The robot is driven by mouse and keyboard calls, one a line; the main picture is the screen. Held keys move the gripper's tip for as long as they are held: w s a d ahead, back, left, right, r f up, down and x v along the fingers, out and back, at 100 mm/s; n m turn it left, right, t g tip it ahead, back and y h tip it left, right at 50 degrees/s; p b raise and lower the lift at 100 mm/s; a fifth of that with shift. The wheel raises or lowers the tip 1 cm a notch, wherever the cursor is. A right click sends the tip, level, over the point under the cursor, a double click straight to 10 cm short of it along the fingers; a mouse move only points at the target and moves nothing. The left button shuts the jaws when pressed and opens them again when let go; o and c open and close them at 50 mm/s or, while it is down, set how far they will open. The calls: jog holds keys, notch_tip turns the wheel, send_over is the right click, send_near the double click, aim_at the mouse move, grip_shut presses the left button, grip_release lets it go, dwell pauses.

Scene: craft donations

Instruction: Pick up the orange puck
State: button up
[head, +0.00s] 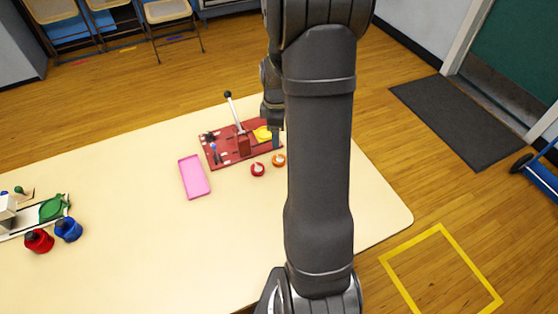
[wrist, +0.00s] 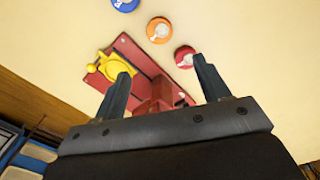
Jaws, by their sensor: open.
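The orange puck (head: 279,160) lies flat on the table in front of the red board's right end. In the wrist view the orange puck (wrist: 159,30) has a pale knob-like mark on top and lies beyond my fingertips. My gripper (wrist: 162,66) is open, with nothing between its two fingers. In the head view my gripper (head: 275,138) is above the right end of the red board, partly hidden by my arm. It is apart from the orange puck.
A red puck (head: 257,169) sits beside the orange one; a blue puck (wrist: 125,4) shows at the wrist view's top edge. The red board (head: 228,158) carries an upright lever (head: 234,112) and a yellow part (head: 262,134). A pink tray (head: 194,187) lies left of the pucks.

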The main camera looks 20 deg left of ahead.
notch_tip(320, 180, down, 8)
jog(key=shift+w+r, duration=0.1)
jog(key=shift+w+d+f, duration=0.1)
jog(key=shift+d+f, duration=0.05)
jog(key=shift+f, duration=0.75)
jog(key=shift+w+d+f, duration=0.1)
jog(key=shift+d+f, duration=0.05)
jog(key=shift+f, duration=0.75)
jog(key=shift+d+f, duration=0.15)
jog(key=shift+f, duration=0.75)
jog(key=c, duration=1.1)
